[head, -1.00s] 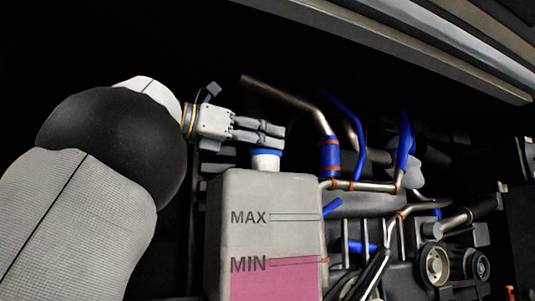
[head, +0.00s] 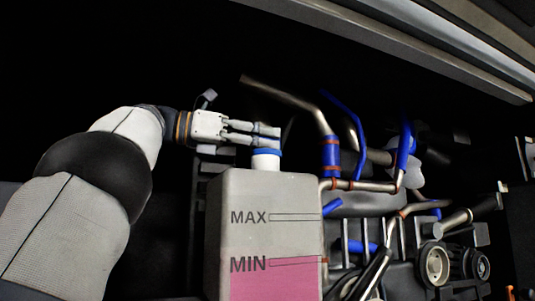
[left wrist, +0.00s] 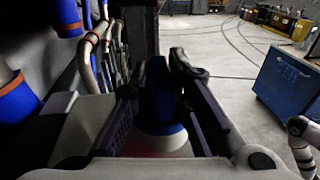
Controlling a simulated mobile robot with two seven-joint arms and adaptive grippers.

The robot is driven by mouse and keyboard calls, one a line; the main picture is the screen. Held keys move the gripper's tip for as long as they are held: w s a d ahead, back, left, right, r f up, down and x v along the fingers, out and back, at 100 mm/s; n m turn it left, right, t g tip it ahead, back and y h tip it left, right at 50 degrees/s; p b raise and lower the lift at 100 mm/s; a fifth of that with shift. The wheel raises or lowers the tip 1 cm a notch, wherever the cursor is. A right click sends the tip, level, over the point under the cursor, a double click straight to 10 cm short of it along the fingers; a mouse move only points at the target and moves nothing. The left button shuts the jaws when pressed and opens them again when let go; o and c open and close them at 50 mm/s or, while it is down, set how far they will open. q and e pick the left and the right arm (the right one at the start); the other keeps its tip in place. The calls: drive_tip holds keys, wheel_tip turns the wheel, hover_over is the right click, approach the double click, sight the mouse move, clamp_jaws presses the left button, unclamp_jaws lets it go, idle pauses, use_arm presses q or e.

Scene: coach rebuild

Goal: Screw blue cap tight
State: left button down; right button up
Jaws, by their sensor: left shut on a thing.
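The blue cap (head: 266,151) sits on the white neck (head: 266,163) of a grey tank (head: 240,192) with MAX and MIN marks and pink fluid in its lower part. My left gripper (head: 272,138) reaches in from the left and is shut on the cap. In the left wrist view the cap (left wrist: 160,128) shows between the two dark fingers. The fingers hide part of it in the head view. I cannot tell whether the cap is tight.
Metal pipes (head: 285,94) and blue hoses (head: 345,118) crowd the space to the right of the tank. A rail (head: 420,45) runs across the top right. The left wrist view also shows open floor (left wrist: 215,60) and a blue cabinet (left wrist: 288,78).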

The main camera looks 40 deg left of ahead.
use_arm(q)
drive_tip(key=shift+w+f+m+g+h, duration=0.15)
drive_tip(key=shift+f+m+g+h, duration=0.2)
drive_tip(key=shift+g+h, duration=0.2)
drive_tip(key=shift+r+m+g+h, duration=0.15)
drive_tip(key=shift+m+g+h, duration=0.3)
drive_tip(key=shift+m+h, duration=0.1)
drive_tip(key=shift+d, duration=0.1)
drive_tip(key=c, duration=1.4)
unclamp_jaws()
drive_tip(key=shift+o, duration=0.2)
drive_tip(key=o, duration=0.4)
drive_tip(key=shift+r, duration=0.15)
